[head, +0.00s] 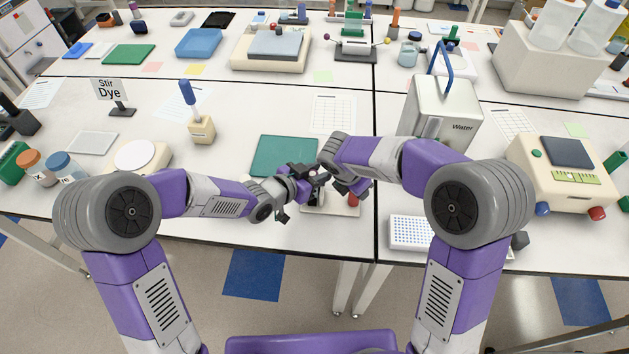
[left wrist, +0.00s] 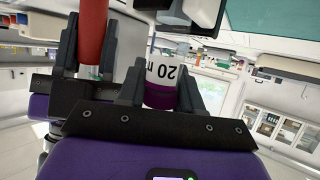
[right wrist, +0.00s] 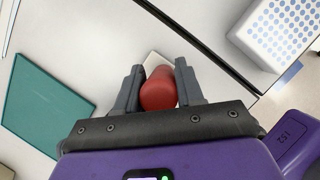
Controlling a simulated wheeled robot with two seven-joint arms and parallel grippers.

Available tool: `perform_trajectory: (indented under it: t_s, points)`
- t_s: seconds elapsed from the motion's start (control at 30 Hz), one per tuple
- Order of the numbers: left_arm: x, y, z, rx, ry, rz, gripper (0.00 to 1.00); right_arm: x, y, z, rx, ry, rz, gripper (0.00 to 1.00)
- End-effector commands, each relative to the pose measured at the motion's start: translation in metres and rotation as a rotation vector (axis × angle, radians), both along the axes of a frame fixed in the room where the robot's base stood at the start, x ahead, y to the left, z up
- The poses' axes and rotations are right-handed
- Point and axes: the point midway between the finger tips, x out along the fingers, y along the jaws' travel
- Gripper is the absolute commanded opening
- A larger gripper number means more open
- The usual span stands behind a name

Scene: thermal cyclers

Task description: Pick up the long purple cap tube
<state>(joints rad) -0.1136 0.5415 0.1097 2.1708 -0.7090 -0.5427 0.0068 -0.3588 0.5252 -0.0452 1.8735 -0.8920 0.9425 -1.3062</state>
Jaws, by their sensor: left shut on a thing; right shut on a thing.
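My left gripper (left wrist: 162,95) is shut on a tube with a white label marked "20" and a purple end (left wrist: 160,96); I take it as the purple cap tube. Most of that tube is hidden in the head view. In the head view my left gripper (head: 302,184) is over the near table edge, close against my right gripper (head: 352,187). My right gripper is shut on a red object (right wrist: 158,88). It also shows between the right fingers in the left wrist view (left wrist: 92,35).
A teal mat (head: 272,156) lies just behind the grippers. A metal Water container (head: 440,108) stands to the right behind my right arm. A white tube rack (head: 411,232) sits at the near edge to the right. A blue-handled tool in a beige holder (head: 202,130) stands left.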

Motion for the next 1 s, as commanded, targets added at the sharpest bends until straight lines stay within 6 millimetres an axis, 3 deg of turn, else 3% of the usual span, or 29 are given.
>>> perform_trajectory:
  t_s: [0.23, 0.53, 1.0]
  points:
    - [0.0, 0.0, 0.019, -0.002, -0.005, 0.0, 0.05, 0.0, 0.0, 0.0, 0.0, 0.0, 0.0, 0.02]
    - [0.001, 0.001, 0.074, -0.001, -0.007, 0.003, 0.05, 0.0, 0.0, 0.0, 0.0, 0.0, 0.0, 0.02]
    - [-0.079, 0.089, 0.071, 0.003, -0.002, 0.007, 0.05, 0.0, 0.0, 0.0, 0.0, 0.0, 0.0, 0.02]
